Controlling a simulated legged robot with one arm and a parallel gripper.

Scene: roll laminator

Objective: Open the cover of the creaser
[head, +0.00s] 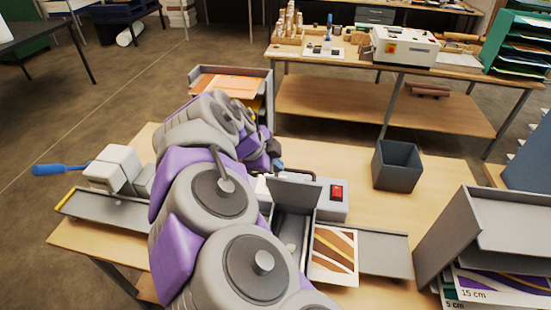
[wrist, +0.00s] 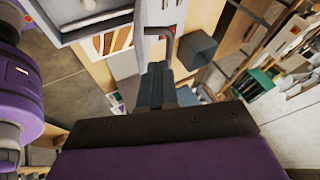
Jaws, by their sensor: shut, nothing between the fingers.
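The creaser (head: 325,208) is a light grey machine with a red switch (head: 337,192), on the wooden table right of my arm. Its grey cover (head: 295,191) appears raised, standing steeply above an open-topped channel. My arm hides the machine's left part. My gripper (head: 276,160) is behind the machine, partly hidden by my arm. The wrist view shows my gripper's dark fingers (wrist: 157,82) together and empty, apart from the machine. Part of the grey machine shows at the upper left of the wrist view (wrist: 85,28).
A brown striped print (head: 335,255) lies by the right-hand tray (head: 385,253). A dark open bin (head: 397,166) stands behind it, and a grey rack (head: 490,235) stands at right. A blue-handled lever (head: 62,169) sticks out at left. Bare tabletop lies around the bin.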

